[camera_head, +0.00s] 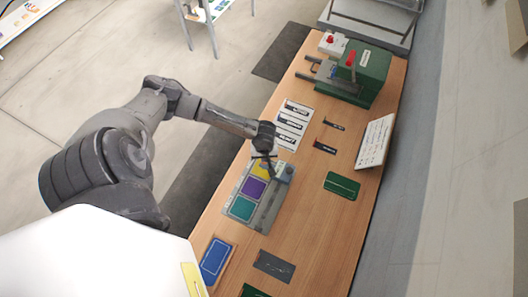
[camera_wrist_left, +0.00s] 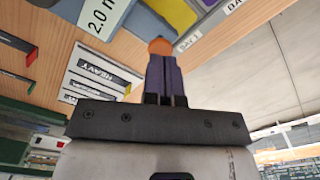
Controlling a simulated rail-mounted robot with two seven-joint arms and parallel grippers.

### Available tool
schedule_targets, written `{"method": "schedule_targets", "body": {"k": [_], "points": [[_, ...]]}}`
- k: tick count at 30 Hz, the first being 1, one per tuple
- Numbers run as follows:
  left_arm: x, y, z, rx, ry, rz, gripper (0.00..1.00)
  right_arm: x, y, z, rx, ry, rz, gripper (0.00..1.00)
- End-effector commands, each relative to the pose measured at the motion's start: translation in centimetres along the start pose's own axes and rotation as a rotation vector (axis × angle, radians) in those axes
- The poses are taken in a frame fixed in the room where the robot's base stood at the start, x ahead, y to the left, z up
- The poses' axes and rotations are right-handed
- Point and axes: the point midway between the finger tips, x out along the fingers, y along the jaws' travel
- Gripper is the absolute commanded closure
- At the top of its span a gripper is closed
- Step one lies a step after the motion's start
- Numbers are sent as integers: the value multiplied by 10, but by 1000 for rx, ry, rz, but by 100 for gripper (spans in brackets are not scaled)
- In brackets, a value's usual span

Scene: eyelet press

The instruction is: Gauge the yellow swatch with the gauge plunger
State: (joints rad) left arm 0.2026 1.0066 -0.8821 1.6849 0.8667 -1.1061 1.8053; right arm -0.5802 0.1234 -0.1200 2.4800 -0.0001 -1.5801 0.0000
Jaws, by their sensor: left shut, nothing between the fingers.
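The yellow swatch (camera_head: 264,167) lies at the far end of a grey tray, with a purple swatch (camera_head: 253,189) and a green swatch (camera_head: 241,208) nearer. A grey-blue gauge block (camera_head: 287,173) stands at the tray's right side. My left gripper (camera_head: 270,168) is shut and empty, fingers pointing down over the yellow swatch and gauge. In the left wrist view, a round orange knob (camera_wrist_left: 160,46), apparently the plunger's top, shows right at the fingertips (camera_wrist_left: 164,56). I cannot tell whether they touch. Part of the yellow swatch (camera_wrist_left: 174,12) shows beyond. My right gripper is not in view.
Labelled cards (camera_head: 293,124) lie just beyond the tray. A green press (camera_head: 358,72) with a red knob stands at the table's far end. A white sign (camera_head: 375,141) stands at the right edge. A green card (camera_head: 342,186) and a blue card (camera_head: 216,261) lie flat.

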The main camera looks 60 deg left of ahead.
Motion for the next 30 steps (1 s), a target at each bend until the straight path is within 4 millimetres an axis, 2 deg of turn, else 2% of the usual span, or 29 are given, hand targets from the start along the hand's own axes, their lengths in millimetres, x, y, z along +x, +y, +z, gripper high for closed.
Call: {"method": "schedule_targets", "body": {"k": [30], "points": [[25,0,0,0,-1,0,100,7,0,2,-1,-1,1,57]]}}
